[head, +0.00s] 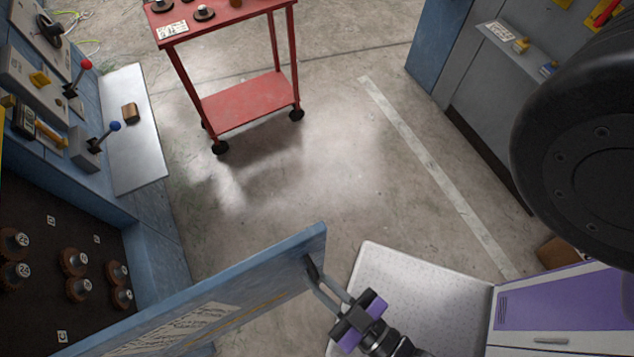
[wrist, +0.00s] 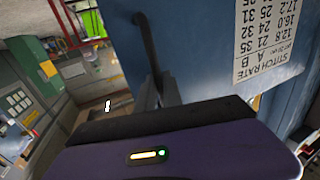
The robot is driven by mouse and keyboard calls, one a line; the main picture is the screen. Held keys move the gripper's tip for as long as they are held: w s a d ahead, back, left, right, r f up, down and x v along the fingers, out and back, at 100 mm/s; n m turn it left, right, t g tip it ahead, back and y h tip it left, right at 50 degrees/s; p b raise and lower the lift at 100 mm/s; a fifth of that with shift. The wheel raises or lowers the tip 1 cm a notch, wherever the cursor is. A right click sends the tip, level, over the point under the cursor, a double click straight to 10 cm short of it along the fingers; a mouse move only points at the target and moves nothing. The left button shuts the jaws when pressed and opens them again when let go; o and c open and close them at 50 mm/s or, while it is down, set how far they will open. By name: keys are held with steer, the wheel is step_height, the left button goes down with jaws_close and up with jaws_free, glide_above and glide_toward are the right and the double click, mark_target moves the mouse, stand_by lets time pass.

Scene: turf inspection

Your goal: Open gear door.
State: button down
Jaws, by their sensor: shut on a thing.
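The blue gear door (head: 270,268) stands swung out at the bottom of the head view, with a printed sheet on its face. The gear compartment (head: 55,225) at the left is exposed, with several brown gears on its dark back panel. My gripper (head: 320,284) is shut on the dark door handle (head: 310,268) near the door's free edge. In the wrist view the handle (wrist: 149,42) rises from between the fingers (wrist: 160,95), beside the stitch rate sheet (wrist: 268,40).
A red wheeled cart (head: 245,100) stands on the concrete floor beyond the door. A white shelf (head: 135,150) juts from the machine at the left, below levers. A grey-blue cabinet (head: 480,90) stands at the right. The floor between is clear.

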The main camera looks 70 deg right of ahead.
steer(key=c, duration=1.5)
jaws_free()
steer(key=b+v, duration=0.2)
steer(key=v, duration=0.5)
steer(key=shift+s+a, duration=0.2)
steer(key=shift+s, duration=0.15)
